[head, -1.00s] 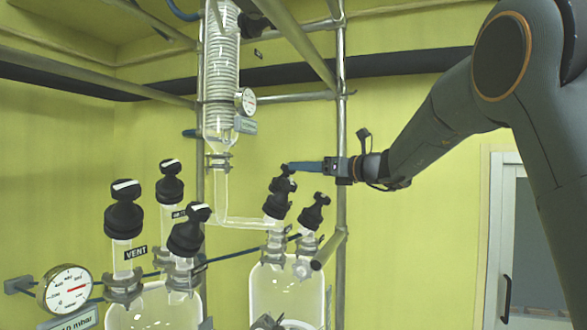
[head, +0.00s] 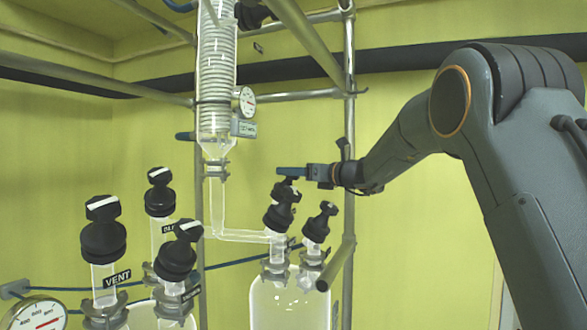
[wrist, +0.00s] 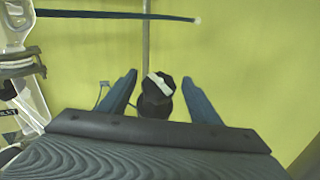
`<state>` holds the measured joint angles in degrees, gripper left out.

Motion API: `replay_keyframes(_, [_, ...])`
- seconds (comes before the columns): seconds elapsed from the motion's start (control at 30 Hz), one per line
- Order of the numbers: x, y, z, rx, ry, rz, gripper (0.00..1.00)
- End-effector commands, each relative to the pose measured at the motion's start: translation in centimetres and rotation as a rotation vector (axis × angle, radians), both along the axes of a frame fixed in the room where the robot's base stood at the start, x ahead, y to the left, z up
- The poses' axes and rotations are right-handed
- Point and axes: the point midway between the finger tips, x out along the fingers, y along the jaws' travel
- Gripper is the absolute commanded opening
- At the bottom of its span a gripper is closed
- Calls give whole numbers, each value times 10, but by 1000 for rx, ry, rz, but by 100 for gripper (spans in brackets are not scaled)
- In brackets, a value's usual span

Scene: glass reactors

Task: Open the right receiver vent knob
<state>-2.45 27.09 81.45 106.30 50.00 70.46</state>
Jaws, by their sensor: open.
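The right glass receiver (head: 290,300) has two black knobs on its necks. The nearer-left black knob (head: 283,192) sits directly below my gripper (head: 285,171) in the head view; no label on it is readable. The other knob (head: 320,215) stands to its right, tilted. In the wrist view my gripper (wrist: 160,92) is open, its two blue fingers on either side of a black knob (wrist: 157,100) with a white bar (wrist: 159,83) lying diagonally across its top. The fingers appear apart from the knob, with a gap on both sides.
The left vessel carries several black knobs, one beside a VENT label (head: 117,279). A coiled glass condenser (head: 217,70) and metal frame poles (head: 350,130) stand close behind. A pressure gauge (head: 35,315) is at lower left. Open wall lies right of the frame.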

Motion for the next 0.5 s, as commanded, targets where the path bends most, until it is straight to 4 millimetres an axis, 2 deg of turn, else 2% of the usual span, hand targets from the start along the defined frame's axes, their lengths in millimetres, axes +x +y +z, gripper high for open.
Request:
replay_keyframes(0.33, [3, 6, 0, 0, 0, 2, 57])
replay_keyframes(0.37, [3, 6, 0, 0, 0, 2, 56])
replay_keyframes(0.5, [3, 6, 0, 0, 0, 2, 32])
